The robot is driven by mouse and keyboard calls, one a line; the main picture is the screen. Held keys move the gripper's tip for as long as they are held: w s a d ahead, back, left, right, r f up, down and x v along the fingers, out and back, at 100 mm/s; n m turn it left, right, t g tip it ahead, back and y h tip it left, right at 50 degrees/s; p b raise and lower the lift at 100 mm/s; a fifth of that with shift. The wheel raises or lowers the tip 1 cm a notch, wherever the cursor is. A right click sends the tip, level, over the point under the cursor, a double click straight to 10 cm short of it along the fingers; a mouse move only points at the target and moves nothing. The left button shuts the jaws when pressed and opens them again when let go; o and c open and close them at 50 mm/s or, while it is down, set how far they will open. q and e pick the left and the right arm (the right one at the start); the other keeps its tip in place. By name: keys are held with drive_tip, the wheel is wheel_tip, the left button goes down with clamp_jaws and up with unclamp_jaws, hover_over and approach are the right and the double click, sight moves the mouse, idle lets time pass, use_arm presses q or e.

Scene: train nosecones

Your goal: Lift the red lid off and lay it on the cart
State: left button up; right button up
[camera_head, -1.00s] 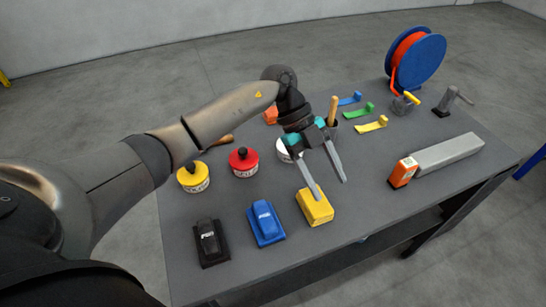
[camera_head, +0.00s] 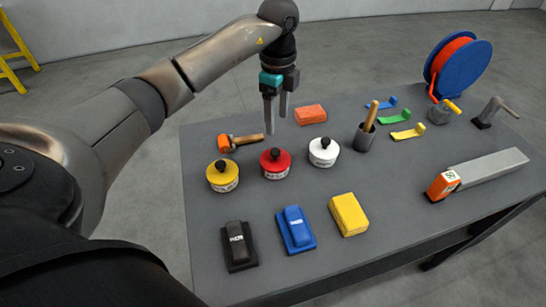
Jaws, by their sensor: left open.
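The red lid (camera_head: 276,158), with a black knob on top, sits on a round white pot (camera_head: 277,172) in the middle of the cart (camera_head: 340,264). My left gripper (camera_head: 276,120) is open and points down behind and above the red lid, its fingers apart from it and empty. The cart is a dark grey flat top. My right gripper is not in view.
A yellow-lidded pot (camera_head: 222,176) and a white-lidded pot (camera_head: 323,152) flank the red one. A hammer (camera_head: 240,141) lies behind; an orange block (camera_head: 310,115) is behind right.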

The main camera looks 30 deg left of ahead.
use_arm(q)
hover_over(275, 151)
drive_tip(key=f, duration=0.4)
drive_tip(key=shift+w+d+f, duration=0.1)
drive_tip(key=shift+w+f, duration=0.1)
drive_tip(key=shift+w, duration=0.05)
drive_tip(key=shift+f, duration=0.45)
drive_tip(key=f, duration=0.4)
drive_tip(key=shift+s+f, duration=0.2)
drive_tip(key=shift+f, duration=0.2)
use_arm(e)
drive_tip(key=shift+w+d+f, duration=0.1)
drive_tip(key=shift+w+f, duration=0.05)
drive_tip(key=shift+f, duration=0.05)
use_arm(q)
drive_tip(key=shift+c, duration=0.4)
drive_tip(key=c, duration=0.3)
clamp_jaws()
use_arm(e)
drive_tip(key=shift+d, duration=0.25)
